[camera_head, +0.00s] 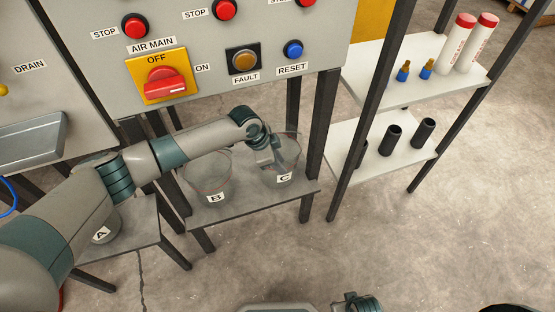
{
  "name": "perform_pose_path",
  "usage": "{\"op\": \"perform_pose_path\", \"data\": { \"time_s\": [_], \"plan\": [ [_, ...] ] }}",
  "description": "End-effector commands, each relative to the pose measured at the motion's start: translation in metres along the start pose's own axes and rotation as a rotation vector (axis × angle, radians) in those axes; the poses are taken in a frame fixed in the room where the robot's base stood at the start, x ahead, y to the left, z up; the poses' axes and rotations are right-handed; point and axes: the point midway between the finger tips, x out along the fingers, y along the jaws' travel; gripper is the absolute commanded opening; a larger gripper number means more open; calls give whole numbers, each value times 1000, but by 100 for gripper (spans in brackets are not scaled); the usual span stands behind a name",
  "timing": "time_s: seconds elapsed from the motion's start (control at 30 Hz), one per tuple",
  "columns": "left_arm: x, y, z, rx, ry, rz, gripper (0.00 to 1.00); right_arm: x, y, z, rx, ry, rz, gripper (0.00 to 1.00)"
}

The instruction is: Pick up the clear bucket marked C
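The clear bucket marked C (284,179) stands upright on a low grey shelf below the control panel. My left arm reaches in from the left, and its gripper (268,158) points down at the left side of bucket C's upper part. The gripper overlaps the rim in this view; I cannot tell whether it touches the bucket or whether its fingers are open or shut. A similar clear bucket marked B (213,190) stands just left of C. My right gripper does not show.
The control panel (210,105) with buttons and a red switch hangs above the buckets. Dark posts stand behind and right of C. A white shelf rack (350,150) holds bottles and dark cylinders at right. Bucket A (101,235) is partly hidden by my arm. Floor in front is clear.

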Motion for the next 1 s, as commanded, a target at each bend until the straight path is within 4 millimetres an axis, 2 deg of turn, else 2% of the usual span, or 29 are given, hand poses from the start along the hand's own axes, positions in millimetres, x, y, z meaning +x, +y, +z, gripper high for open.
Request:
{"op": "perform_pose_path", "data": {
  "time_s": [0.1, 0.2, 0.67, 0.77, 1.0],
  "plan": [
    [13, 0, 0, -1, -1, 1, 26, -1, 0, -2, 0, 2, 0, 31],
    [17, 0, 0, 1, 0, 0, 26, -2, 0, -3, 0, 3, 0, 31],
    [17, 0, 0, 0, 0, 0, 26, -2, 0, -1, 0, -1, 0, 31],
    [17, 0, 0, 0, 0, 0, 2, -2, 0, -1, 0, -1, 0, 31],
    [16, 0, 0, 0, 0, 0, 0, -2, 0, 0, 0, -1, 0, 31]
  ]
}}
